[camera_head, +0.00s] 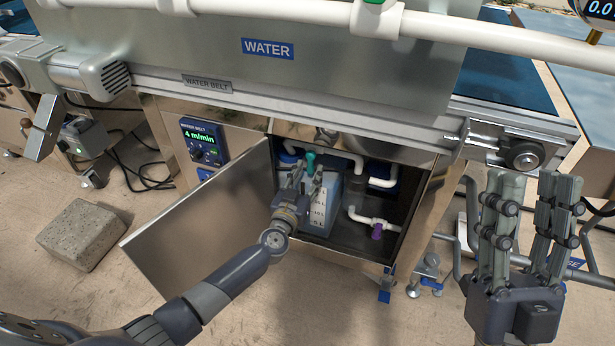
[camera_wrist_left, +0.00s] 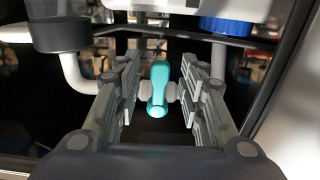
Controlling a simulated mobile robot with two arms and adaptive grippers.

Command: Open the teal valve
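The teal valve (camera_head: 310,161) is inside the open cabinet under the water belt, near the top of the opening. Its teal handle shows in the left wrist view (camera_wrist_left: 159,85) as an elongated piece pointing toward the camera. My left gripper (camera_head: 306,173) reaches into the cabinet, with one finger on each side of the handle. In the left wrist view its fingers (camera_wrist_left: 160,75) stand apart, wider than the handle. Small grey pieces lie against both sides of the handle; I cannot tell whether they touch it. My right gripper (camera_head: 530,183) is open and empty, outside the cabinet at right.
The cabinet door (camera_head: 205,225) stands open to the left of my left arm. White pipes, a purple valve handle (camera_head: 377,232) and a whitish container (camera_head: 322,205) are inside the cabinet. A grey block (camera_head: 82,235) lies on the floor at left.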

